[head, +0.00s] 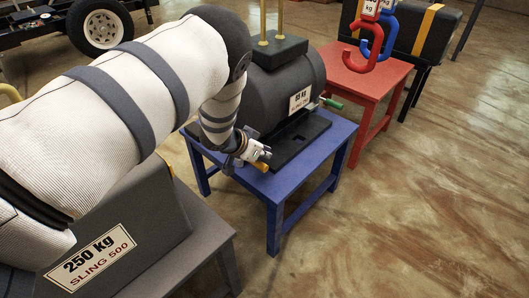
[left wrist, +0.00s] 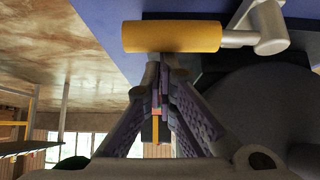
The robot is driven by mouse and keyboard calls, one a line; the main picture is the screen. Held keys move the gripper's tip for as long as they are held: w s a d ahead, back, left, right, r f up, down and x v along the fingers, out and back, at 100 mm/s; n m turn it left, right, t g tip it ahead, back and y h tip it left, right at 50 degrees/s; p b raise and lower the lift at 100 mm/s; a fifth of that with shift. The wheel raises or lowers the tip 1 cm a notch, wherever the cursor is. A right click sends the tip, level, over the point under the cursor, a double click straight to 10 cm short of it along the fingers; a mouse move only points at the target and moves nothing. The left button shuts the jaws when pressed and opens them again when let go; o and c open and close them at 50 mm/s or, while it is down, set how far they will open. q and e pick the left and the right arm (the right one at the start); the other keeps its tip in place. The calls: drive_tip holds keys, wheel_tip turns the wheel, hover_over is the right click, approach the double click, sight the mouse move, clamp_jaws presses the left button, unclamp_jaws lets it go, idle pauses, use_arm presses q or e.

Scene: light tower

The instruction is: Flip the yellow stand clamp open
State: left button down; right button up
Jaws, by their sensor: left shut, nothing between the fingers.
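The yellow stand clamp's handle (head: 262,167) is at the near left edge of the blue stand, under the dark drum. In the left wrist view the yellow handle (left wrist: 170,36) lies level across the top, on a grey metal lever (left wrist: 262,28). My left gripper (head: 258,152) is at the clamp and hides part of it. In the wrist view its fingertips (left wrist: 162,60) are together and empty, right at the handle's edge; I cannot tell whether they touch it. My right gripper is not in view.
The dark drum (head: 285,85), marked 85 kg, rests on the blue stand (head: 300,175). A green-handled clamp (head: 331,103) is at its far side. A grey 250 kg block (head: 120,245) stands near left. Red (head: 362,55) and blue (head: 386,30) hooks show by a red table (head: 360,82). Right floor is clear.

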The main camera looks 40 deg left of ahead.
sight(260, 163)
use_arm(q)
drive_tip(key=shift+s+m+h, duration=0.3)
drive_tip(key=shift+m, duration=0.1)
drive_tip(key=shift+s+p, duration=0.1)
drive_tip(key=shift+p, duration=0.25)
drive_tip(key=shift+s+a+m+g+h+p, duration=0.1)
drive_tip(key=shift+s+m+g+h+p, duration=0.2)
drive_tip(key=shift+s+m+h+p, duration=0.55)
drive_tip(key=shift+s+a+m+h, duration=0.15)
drive_tip(key=shift+s+m+h, duration=0.5)
drive_tip(key=shift+m, duration=0.5)
drive_tip(key=s+a+m+g+h+b, duration=0.3)
drive_tip(key=s+a+m+g+b, duration=0.1)
drive_tip(key=s+a+m, duration=0.1)
drive_tip(key=shift+s+a+m+g+h, duration=0.15)
drive_tip(key=shift+s+m+g+h, duration=0.25)
drive_tip(key=shift+m, duration=0.9)
drive_tip(key=shift+s+a, duration=0.1)
drive_tip(key=shift+a, duration=0.05)
